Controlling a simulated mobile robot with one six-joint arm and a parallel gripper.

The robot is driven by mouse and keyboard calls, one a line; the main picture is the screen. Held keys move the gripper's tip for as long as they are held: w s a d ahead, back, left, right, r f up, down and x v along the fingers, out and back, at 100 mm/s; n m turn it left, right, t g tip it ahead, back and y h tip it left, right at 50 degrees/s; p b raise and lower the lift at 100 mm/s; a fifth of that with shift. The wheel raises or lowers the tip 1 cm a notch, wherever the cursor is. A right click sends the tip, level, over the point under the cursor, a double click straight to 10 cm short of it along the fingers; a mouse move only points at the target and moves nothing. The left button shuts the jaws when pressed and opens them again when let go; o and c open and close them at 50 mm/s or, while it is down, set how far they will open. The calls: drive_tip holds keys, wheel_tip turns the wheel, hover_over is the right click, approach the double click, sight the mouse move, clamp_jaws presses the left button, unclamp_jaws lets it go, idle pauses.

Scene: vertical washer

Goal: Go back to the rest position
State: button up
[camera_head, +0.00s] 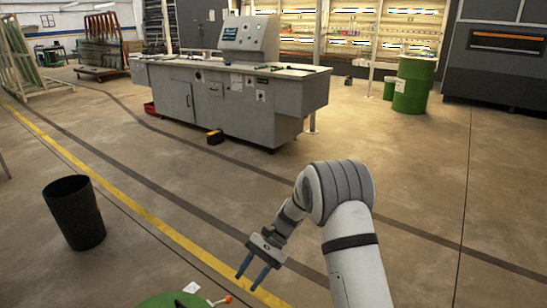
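My arm reaches up from the lower right and bends over at the elbow. My gripper (253,277) hangs at its end, pointing down and a little left. Its two blue fingers are apart with nothing between them. It is in the lower middle of the view, with the concrete floor behind it. Just below and left of it, a green rounded surface (168,300) shows at the bottom edge, mostly cut off. A white piece (191,287) and an orange-tipped lever (228,299) lie on or beside it.
A black bin (74,212) stands on the floor at left. A yellow line (150,217) crosses the floor. A grey workbench (228,95) with a control console (249,38) stands further back. A green drum (413,84) is at the right. The floor at right is clear.

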drive_tip(key=s+d+r+n+t+h+p, duration=0.1)
drive_tip(key=s+d+r+p, duration=0.4)
drive_tip(key=r, duration=0.5)
drive_tip(key=s+d+r+n+t+h+p, duration=0.2)
drive_tip(key=s+d+r+t+h+p, duration=0.2)
drive_tip(key=s+d+r, duration=0.5)
drive_tip(key=s+d+r+n+t+h+p, duration=0.2)
drive_tip(key=s+d+r+t+p, duration=0.3)
drive_tip(key=r, duration=0.8)
drive_tip(key=shift+s+d+p, duration=0.3)
drive_tip(key=shift+s+d, duration=0.85)
drive_tip(key=shift+d, duration=0.1)
drive_tip(key=shift+r, duration=0.1)
